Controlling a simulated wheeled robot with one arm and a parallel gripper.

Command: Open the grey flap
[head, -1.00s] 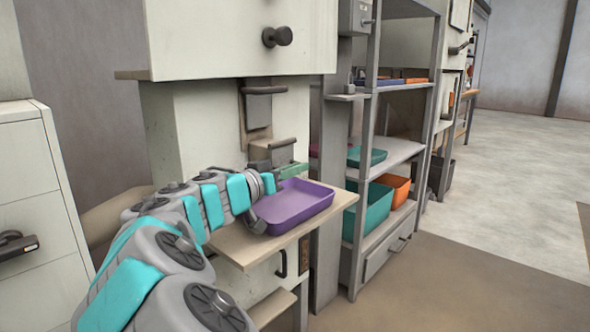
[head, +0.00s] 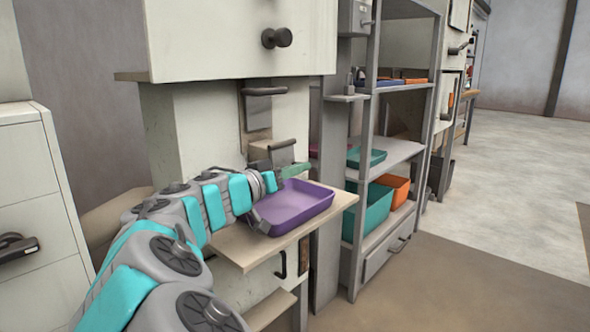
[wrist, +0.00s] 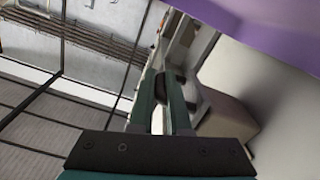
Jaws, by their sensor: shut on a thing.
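A grey flap (head: 283,156) with a dark lip along its top sits low on the front of the pale machine, just above the purple tray. My gripper (head: 295,170) is at the flap's lower side, above the tray's back edge. In the wrist view my gripper (wrist: 158,85) has its green fingers close together, shut on a small dark piece (wrist: 154,88) that seems to belong to the flap. The exact contact is hidden in the head view. A second grey panel (head: 260,108) with a dark lip hangs higher on the machine.
The purple tray (head: 292,205) stands on a wooden shelf (head: 238,245) right under my gripper, and my forearm passes over the shelf. A rack (head: 372,140) with teal and orange bins stands to the right. A white drawer cabinet (head: 30,190) is at the left. Open floor lies far right.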

